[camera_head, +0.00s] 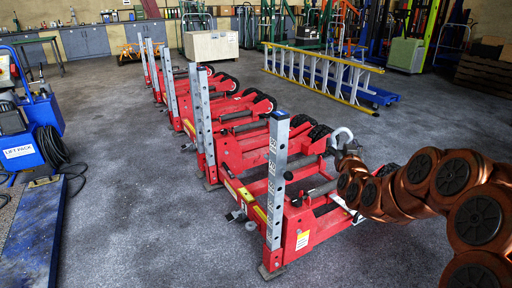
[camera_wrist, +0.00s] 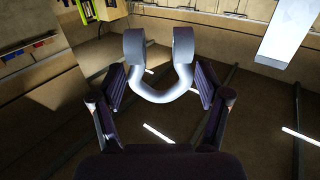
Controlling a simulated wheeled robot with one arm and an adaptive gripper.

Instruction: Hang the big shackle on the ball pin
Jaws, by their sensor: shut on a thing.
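The big shackle (camera_head: 342,134) is a silver-grey U with two thick eyes. In the wrist view the shackle (camera_wrist: 160,96) has its bow toward me and its eyes pointing away. My gripper (camera_wrist: 160,88) is shut on the shackle, with one dark finger on each side of the bow. In the head view my gripper (camera_head: 349,150) holds it above the nearest red jack, right of the grey upright post (camera_head: 277,180). A small dark round knob (camera_head: 288,176) shows at the post's right side; I cannot tell for sure that it is the ball pin.
Several red trolley jacks (camera_head: 302,243) with grey posts stand in a row going back. A blue lift pack (camera_head: 22,150) stands at left. The grey floor (camera_head: 130,190) between is clear.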

